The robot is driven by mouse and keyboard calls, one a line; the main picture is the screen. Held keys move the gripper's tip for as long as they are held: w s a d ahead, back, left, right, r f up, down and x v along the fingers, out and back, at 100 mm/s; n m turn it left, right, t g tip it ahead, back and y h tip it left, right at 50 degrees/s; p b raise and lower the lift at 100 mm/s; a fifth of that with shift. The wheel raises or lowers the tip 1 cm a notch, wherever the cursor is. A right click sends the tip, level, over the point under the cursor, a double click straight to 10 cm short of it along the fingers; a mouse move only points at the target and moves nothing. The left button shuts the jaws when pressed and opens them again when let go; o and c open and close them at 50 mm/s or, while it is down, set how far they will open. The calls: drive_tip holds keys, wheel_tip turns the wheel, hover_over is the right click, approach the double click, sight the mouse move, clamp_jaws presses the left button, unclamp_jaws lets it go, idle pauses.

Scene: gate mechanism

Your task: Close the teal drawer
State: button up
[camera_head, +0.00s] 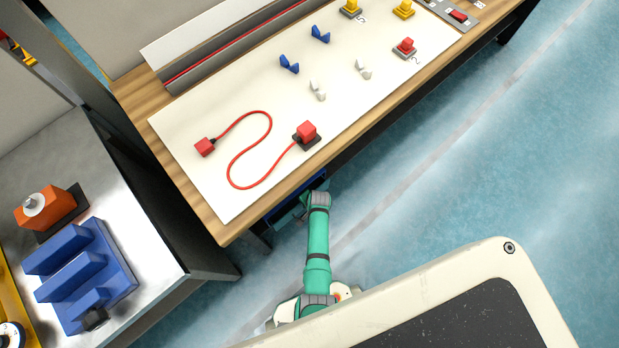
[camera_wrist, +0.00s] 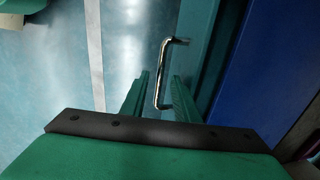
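The teal drawer shows in the wrist view as a teal front (camera_wrist: 205,40) with a shiny metal bar handle (camera_wrist: 163,70). My gripper (camera_wrist: 160,95) is open. Its two green fingers lie on either side of the handle's near end in the picture, with gaps visible; I cannot tell whether either touches it. In the head view my gripper (camera_head: 300,212) is at the table's front edge, small and partly hidden by my arm. A blue part (camera_head: 308,190) juts out below the tabletop there; the teal front is hard to make out.
A wooden workbench (camera_head: 232,226) with a white board carries a red plug and cable (camera_head: 270,125). A metal side table (camera_head: 160,245) stands at the left with a blue stepped block (camera_head: 85,270). Blue floor (camera_head: 450,170) is open to the right. A blue panel (camera_wrist: 260,70) adjoins the drawer front.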

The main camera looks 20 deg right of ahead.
clamp_jaws()
drive_tip(key=shift+w+a+r, duration=0.1)
drive_tip(key=shift+w+a, duration=0.15)
drive_tip(key=shift+w, duration=0.45)
drive_tip(key=shift+w+a+f, duration=0.1)
drive_tip(key=shift+w+a, duration=0.2)
drive_tip(key=shift+w, duration=0.45)
drive_tip(key=shift+w+a+r, duration=0.1)
drive_tip(key=shift+w+a, duration=0.15)
drive_tip(key=shift+w, duration=0.45)
unclamp_jaws()
drive_tip(key=shift+s, duration=0.1)
drive_tip(key=shift+d, duration=0.1)
drive_tip(key=shift+s+r, duration=0.1)
wheel_tip(320, 180, up, 10)
drive_tip(key=s, duration=0.1)
drive_tip(key=shift+s+d+r, duration=0.2)
drive_tip(key=shift+s+d, duration=0.15)
drive_tip(key=shift+d, duration=0.05)
